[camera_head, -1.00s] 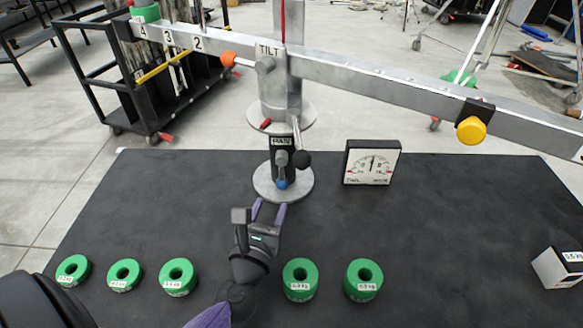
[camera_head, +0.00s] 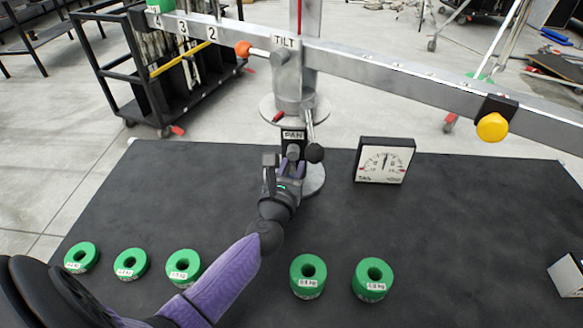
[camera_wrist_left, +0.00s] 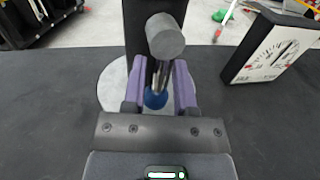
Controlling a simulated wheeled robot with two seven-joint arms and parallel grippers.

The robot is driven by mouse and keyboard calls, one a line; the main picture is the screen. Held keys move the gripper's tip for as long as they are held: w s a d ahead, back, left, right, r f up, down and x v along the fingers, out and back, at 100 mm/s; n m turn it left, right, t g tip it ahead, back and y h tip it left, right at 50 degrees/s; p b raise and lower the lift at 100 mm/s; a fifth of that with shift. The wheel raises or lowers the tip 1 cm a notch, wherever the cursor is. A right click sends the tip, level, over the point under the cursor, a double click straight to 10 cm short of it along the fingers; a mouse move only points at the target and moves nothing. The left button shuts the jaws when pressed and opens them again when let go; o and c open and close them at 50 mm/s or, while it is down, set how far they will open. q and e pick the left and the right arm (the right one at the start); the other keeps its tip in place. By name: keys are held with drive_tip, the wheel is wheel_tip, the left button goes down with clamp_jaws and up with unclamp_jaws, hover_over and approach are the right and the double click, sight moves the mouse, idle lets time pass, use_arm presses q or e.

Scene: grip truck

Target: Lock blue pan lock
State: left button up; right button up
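The pan lock is on the upright stand under the PAN label (camera_head: 293,135). Its blue knob (camera_wrist_left: 155,98) shows in the left wrist view at the end of a thin metal lever, below a grey cylinder (camera_wrist_left: 165,36). My left gripper (camera_head: 292,168) is at the stand's front, and its purple fingers stand on either side of the blue knob in the wrist view. The fingers look spread, with no clear grip on the knob. In the head view the gripper hides the blue knob. My right gripper is not in view.
A black-ball lever (camera_head: 315,153) sticks out just right of the gripper. A dial gauge (camera_head: 384,161) stands to the right. Several green ring weights (camera_head: 309,275) line the front of the black table (camera_head: 450,220). The long beam (camera_head: 400,75) crosses above.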

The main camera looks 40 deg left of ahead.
use_arm(q)
clamp_jaws()
idle(1.1)
